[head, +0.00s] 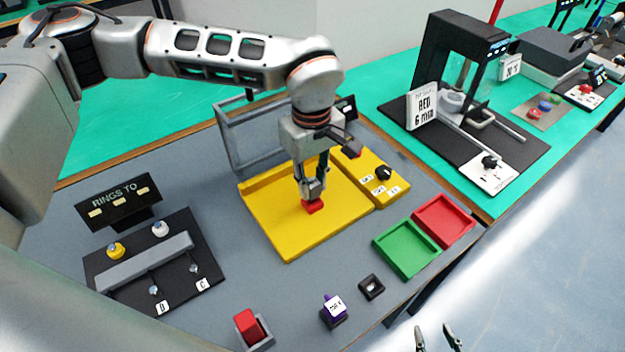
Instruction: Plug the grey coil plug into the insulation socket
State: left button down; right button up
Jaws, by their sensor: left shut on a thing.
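My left gripper (312,190) points down over the yellow tray (273,221) and is shut on a small grey piece (315,187), which looks like the grey coil plug. The fingers partly hide it. A small red block (313,206), which may be the insulation socket, is directly under the grey piece, at the fingertips. I cannot tell whether the two touch or whether the plug is seated. My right gripper (436,338) shows only its two fingertips at the bottom edge; they are apart with nothing visible between them.
A grey frame (232,148) stands behind the tray; a yellow knob panel (392,187) adjoins it. Green (405,250) and red (444,220) trays lie right. In front are a red block (246,322), purple block (332,318) and black socket (371,287). A ring station (120,288) stands left.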

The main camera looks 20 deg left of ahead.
aim_at(312, 182)
pick_arm(q)
jog(key=shift+f+b, duration=0.5)
jog(key=shift+f, duration=0.6)
jog(key=c, duration=1.7)
grip_release()
notch_tip(312, 182, up, 12)
jog(key=shift+r, duration=0.1)
